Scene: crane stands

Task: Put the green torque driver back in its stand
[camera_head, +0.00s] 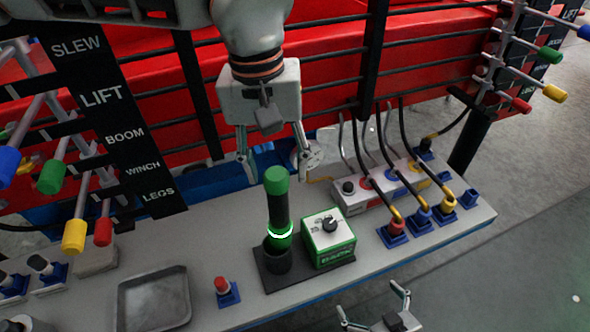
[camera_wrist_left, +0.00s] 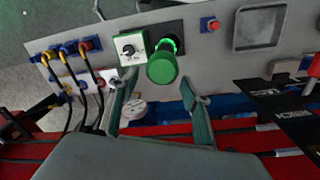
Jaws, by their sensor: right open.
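The green torque driver (camera_head: 279,207) has a green cap, a black grip and a glowing green ring. It stands nearly upright with its lower end at the black cup of its stand (camera_head: 277,262); how deep it sits is hidden. My left gripper (camera_head: 277,176) is open above and behind the driver, its fingers spread to either side of the cap in the picture. In the left wrist view the green cap (camera_wrist_left: 162,68) shows between the open fingers (camera_wrist_left: 158,88), with no visible contact. My right gripper (camera_head: 375,308) is open and empty at the bottom edge.
A green and white control box (camera_head: 329,239) stands right of the cup. Blue sockets with cables (camera_head: 392,235) lie further right. A red plug (camera_head: 223,287) and grey tray (camera_head: 153,301) are left.

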